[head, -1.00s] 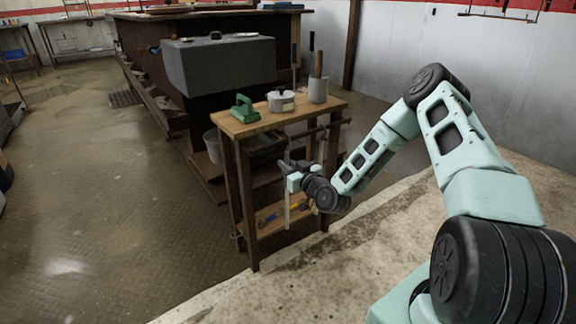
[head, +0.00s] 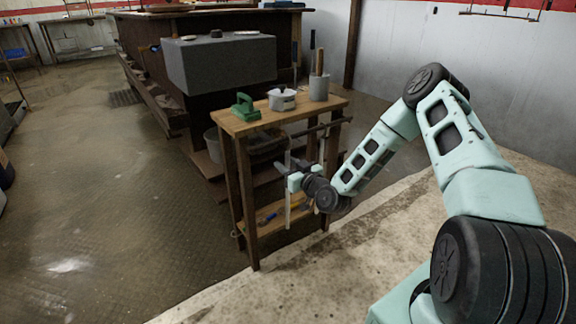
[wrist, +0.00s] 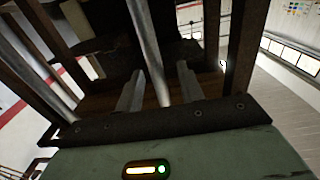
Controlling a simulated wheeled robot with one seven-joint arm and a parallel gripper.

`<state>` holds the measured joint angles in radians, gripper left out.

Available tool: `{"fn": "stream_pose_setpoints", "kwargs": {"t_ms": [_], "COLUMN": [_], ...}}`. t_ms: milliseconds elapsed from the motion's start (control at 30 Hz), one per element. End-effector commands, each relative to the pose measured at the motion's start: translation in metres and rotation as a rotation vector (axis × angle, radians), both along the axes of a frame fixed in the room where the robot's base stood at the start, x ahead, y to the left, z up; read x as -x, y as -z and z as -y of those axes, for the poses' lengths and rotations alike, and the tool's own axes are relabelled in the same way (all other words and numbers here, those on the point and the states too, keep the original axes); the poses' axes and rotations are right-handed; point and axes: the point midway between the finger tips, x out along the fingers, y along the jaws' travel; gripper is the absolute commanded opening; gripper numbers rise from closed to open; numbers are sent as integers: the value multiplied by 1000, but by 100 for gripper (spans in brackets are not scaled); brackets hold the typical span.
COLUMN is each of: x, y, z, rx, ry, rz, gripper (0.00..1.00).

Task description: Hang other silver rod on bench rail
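My gripper (head: 292,176) is in front of the wooden bench's right side, below the dark bench rail (head: 322,129). In the wrist view my two fingers (wrist: 160,85) stand apart. A long silver rod (wrist: 148,45) runs up between them, with a gap showing towards the right finger. In the head view a pale upright rod (head: 288,212) shows below the gripper, and a grey upright piece (head: 288,157) shows above it. Another pale upright bar (wrist: 52,62) shows at the left of the wrist view; I cannot tell what it is. The rod's upper end is not clear.
The wooden bench (head: 250,125) carries a green tool (head: 245,108), a lidded pot (head: 281,99) and a grey holder (head: 318,89) with sticks. Small tools lie on its lower shelf (head: 262,222). A big grey block (head: 220,65) stands behind. Floor left of the bench is open.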

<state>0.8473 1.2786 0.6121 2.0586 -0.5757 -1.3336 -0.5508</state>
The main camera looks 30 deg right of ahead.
Motion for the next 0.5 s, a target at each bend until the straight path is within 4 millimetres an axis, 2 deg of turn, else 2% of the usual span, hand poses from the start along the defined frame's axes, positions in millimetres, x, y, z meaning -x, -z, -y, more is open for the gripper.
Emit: {"fn": "stream_pose_setpoints", "kwargs": {"t_ms": [267, 367, 500], "x": [2, 10, 35], "y": [0, -1, -2], "z": [0, 1, 1], "rx": [0, 0, -3], "ry": [0, 1, 0], "rz": [-1, -2, -5], "gripper": [38, 38, 38]}}
